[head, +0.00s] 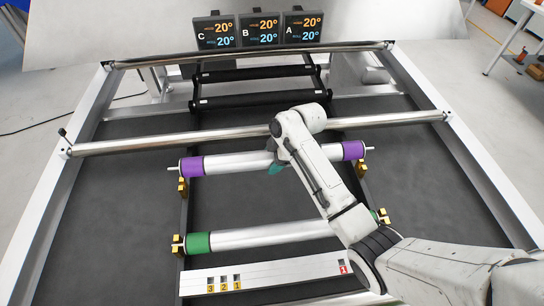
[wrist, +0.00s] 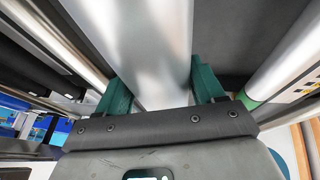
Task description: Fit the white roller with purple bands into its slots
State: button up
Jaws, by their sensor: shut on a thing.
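The white roller with purple bands (head: 235,162) lies crosswise in the head view, with a purple band and a thin pin at each end. My gripper (head: 275,166) is shut on its middle. In the wrist view the roller's pale barrel (wrist: 140,45) passes between the teal fingers of my gripper (wrist: 163,90). The left brass slot (head: 183,188) and right brass slot (head: 361,170) show just below the roller's ends. Both pins appear apart from the slots, on their far side or above; I cannot tell the exact height.
A white roller with green bands (head: 270,236) lies nearer, by another pair of brass slots (head: 178,243). A long metal bar (head: 170,144) crosses just beyond the purple-banded roller. A numbered white rail (head: 290,270) lies in front. Black rollers (head: 255,100) and displays (head: 258,30) stand farther back.

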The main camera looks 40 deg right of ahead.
jog(key=shift+d+r, duration=0.1)
jog(key=shift+r, duration=0.1)
notch_tip(320, 180, down, 6)
jog(key=b, duration=0.4)
jog(key=shift+s+f+b, duration=0.1)
jog(key=shift+f+b, duration=0.95)
jog(key=shift+f, duration=0.9)
dwell(2.5)
jog(key=o, duration=1.8)
jog(key=shift+c, duration=0.2)
jog(key=shift+s+f, duration=0.1)
jog(key=v, duration=1.1)
